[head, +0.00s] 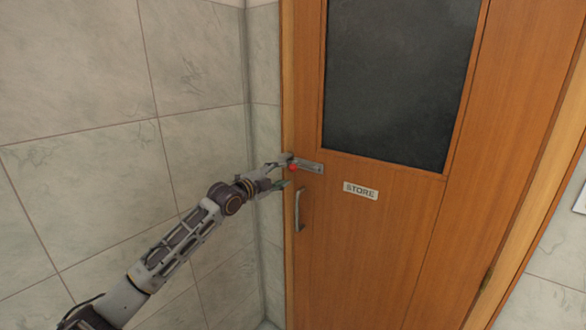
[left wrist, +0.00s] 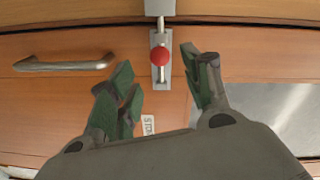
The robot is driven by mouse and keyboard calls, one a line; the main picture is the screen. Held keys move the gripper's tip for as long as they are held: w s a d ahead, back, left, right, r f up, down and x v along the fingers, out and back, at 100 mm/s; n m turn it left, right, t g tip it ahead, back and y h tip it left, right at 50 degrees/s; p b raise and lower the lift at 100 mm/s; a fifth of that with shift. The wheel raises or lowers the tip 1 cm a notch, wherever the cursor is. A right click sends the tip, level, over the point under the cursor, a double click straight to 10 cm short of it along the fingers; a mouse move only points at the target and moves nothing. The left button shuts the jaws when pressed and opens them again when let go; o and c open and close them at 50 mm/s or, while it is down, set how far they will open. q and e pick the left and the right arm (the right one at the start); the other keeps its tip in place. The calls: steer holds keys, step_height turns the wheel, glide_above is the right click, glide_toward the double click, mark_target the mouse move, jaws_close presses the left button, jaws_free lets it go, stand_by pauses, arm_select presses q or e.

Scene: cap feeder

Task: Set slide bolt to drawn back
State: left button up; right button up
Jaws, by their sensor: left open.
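The slide bolt (head: 310,167) is a small grey metal bolt with a red knob, mounted on the wooden door (head: 385,240) near its left edge. In the left wrist view the bolt's plate (left wrist: 161,76) carries the red knob (left wrist: 160,57), and its rod runs up into a grey keeper (left wrist: 160,7) on the frame. My left gripper (head: 283,172) is open at the bolt. In the left wrist view its green-padded fingers (left wrist: 156,61) stand on either side of the knob, with gaps visible. My right gripper is not in view.
A metal pull handle (head: 299,210) is on the door below the bolt. A STORE sign (head: 360,191) and a dark window panel (head: 398,80) are to the right. A tiled wall (head: 110,130) stands close on the left.

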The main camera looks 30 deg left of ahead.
mark_target(292, 168)
arm_select(q)
steer(key=shift+w+d+p, duration=0.15)
steer(key=shift+w+p, duration=0.3)
steer(key=shift+w, duration=1.4)
steer(key=shift+w+d+f+p, duration=0.15)
steer(key=shift+w+p, duration=0.3)
steer(key=shift+w, duration=1.4)
steer(key=shift+w+d, duration=0.1)
steer(key=shift+w, duration=0.2)
jaws_close()
